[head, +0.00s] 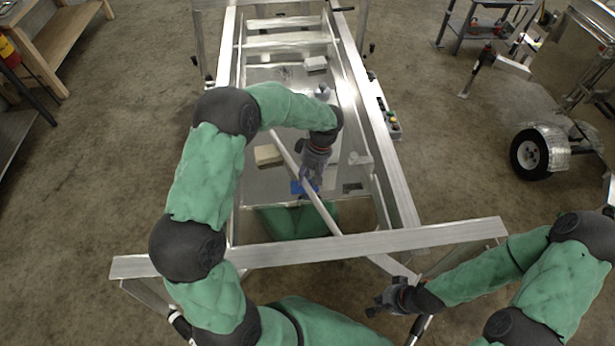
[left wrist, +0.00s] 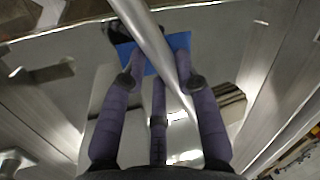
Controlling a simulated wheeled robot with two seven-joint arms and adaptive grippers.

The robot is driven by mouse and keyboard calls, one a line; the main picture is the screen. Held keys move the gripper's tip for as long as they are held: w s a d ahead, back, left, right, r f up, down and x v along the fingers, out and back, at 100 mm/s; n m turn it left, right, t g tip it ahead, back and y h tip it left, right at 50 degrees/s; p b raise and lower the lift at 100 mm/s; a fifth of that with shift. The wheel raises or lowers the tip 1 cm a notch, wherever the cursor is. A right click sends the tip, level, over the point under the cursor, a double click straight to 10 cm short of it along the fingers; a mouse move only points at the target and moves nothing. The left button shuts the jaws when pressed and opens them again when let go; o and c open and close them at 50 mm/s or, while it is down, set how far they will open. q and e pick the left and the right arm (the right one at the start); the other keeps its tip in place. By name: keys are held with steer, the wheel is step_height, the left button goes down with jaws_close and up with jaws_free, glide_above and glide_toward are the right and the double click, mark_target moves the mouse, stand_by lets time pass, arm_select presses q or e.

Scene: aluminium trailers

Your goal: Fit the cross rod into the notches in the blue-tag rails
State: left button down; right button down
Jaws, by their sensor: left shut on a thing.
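The cross rod (head: 325,212) is a slim silver bar slanting across the open frame, its near end close to the front crossbar. My left gripper (head: 308,178) is shut on it. In the left wrist view the rod (left wrist: 150,45) passes between the purple fingers of my left gripper (left wrist: 160,80). A blue patch (head: 297,188) lies below the rod; it also shows in the left wrist view (left wrist: 180,42). I cannot tell if it is a rail tag. The long rails (head: 378,155) run away on both sides; their notches are too small to tell. My right gripper (head: 381,302) is open and empty.
A wide front crossbar (head: 300,251) spans the near end of the frame. A metal tray with small blocks (head: 268,155) lies between the rails. Coloured buttons (head: 392,122) sit outside the right rail. A wheeled trailer (head: 532,150) stands at the right, a wooden bench (head: 65,45) at the left.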

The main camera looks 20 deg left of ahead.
arm_select(q)
steer(key=c, duration=0.9)
jaws_free()
steer(key=shift+r+p, duration=0.8)
steer(key=shift+p, duration=0.1)
steer(key=b+v, duration=0.1)
steer(key=v, duration=1)
steer(key=shift+w+d+r+b, duration=0.1)
steer(key=shift+r+b, duration=0.15)
steer(key=shift+b, duration=0.1)
steer(key=shift+r, duration=0.1)
